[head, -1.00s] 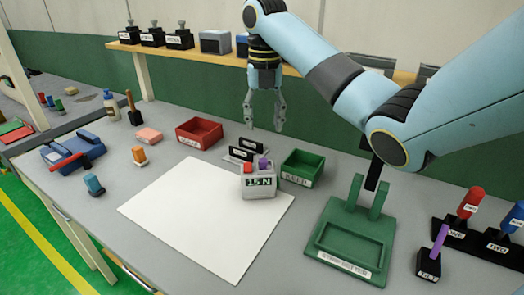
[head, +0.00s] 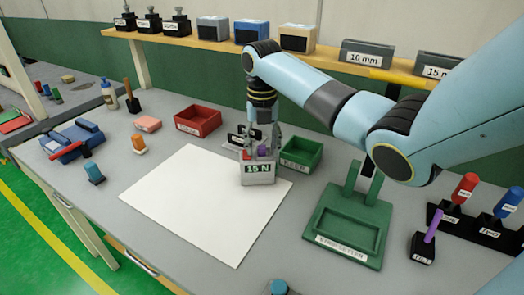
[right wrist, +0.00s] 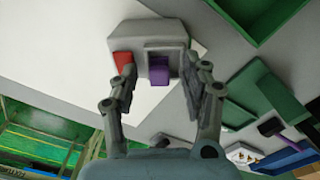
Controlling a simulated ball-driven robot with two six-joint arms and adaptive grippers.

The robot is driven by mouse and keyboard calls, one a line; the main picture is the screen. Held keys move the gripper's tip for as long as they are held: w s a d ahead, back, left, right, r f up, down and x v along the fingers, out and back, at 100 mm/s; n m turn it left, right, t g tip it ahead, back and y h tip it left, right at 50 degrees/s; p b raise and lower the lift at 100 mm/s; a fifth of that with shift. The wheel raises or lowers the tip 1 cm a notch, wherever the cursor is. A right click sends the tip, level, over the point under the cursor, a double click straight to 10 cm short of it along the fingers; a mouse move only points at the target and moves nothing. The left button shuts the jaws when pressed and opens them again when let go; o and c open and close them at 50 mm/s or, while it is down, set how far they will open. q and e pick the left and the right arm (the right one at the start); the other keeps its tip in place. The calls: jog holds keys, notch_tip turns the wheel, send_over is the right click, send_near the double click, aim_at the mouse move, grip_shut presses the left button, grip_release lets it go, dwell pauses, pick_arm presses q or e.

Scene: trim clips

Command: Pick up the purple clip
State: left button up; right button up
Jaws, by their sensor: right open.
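The purple clip (right wrist: 160,70) sits on a grey block (right wrist: 178,36) beside a red clip (right wrist: 122,62) in the right wrist view. In the head view the block, labelled "15 N" (head: 258,174), stands at the far right part of the white sheet. There the purple clip (head: 262,151) and red clip (head: 246,155) show at its top, partly covered by my fingers. My right gripper (head: 260,146) is open and points down just above the block. In the right wrist view its fingers (right wrist: 157,78) stand on either side of the purple clip.
A green tray (head: 315,167) stands close to the right of the block, and a red tray (head: 218,123) behind left. A green fixture (head: 376,218) stands at the right. The white sheet (head: 190,200) is clear in front. A shelf (head: 200,43) runs along the back.

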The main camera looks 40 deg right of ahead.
jog(key=c, duration=0.9)
jog(key=shift+r, duration=0.15)
